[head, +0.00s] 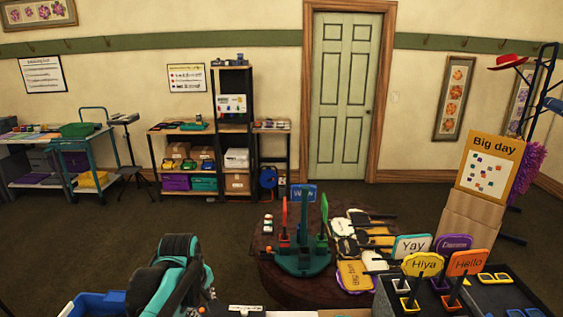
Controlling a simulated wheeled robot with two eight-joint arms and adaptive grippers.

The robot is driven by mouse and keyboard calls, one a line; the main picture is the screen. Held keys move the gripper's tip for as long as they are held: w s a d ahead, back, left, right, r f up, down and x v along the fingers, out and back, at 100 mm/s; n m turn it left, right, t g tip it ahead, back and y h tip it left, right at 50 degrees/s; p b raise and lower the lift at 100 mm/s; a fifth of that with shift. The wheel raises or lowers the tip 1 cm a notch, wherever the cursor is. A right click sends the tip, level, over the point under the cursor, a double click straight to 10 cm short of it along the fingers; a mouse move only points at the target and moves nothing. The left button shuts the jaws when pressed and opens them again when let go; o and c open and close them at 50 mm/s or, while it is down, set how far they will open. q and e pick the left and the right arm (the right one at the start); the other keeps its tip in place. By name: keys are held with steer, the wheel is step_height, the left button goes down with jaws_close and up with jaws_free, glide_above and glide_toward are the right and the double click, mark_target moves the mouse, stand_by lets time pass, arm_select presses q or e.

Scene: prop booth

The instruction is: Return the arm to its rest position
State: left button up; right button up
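A black and teal link of my own arm shows at the bottom left of the head view, above the floor and beside a blue bin. No fingertips of either gripper are visible. My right arm does not show. A round brown table (262,262) stands ahead, bearing a dark teal stand (302,260) with upright paddles in red, green and blue. My visible arm link is left of this table and looks apart from it.
Sign props, including an orange "Hello" sign (467,262) and a yellow "Hiya" sign (423,265), stand in a black tray (400,299) at front right. A blue bin (95,304) is at bottom left. Open floor (130,230) lies between the table and the back shelves.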

arm_select(q)
steer(key=s+d+f+m+t, duration=0.1)
steer(key=s+m+t, duration=0.1)
steer(key=s+m, duration=0.4)
steer(key=s+d+f+m+t, duration=0.1)
steer(key=s+m+t, duration=0.1)
steer(key=s+m, duration=0.4)
steer(key=s, duration=0.3)
steer(key=shift+s+d+f, duration=0.25)
steer(key=shift+d+f, duration=0.05)
steer(key=shift+f, duration=0.1)
stand_by(0.7)
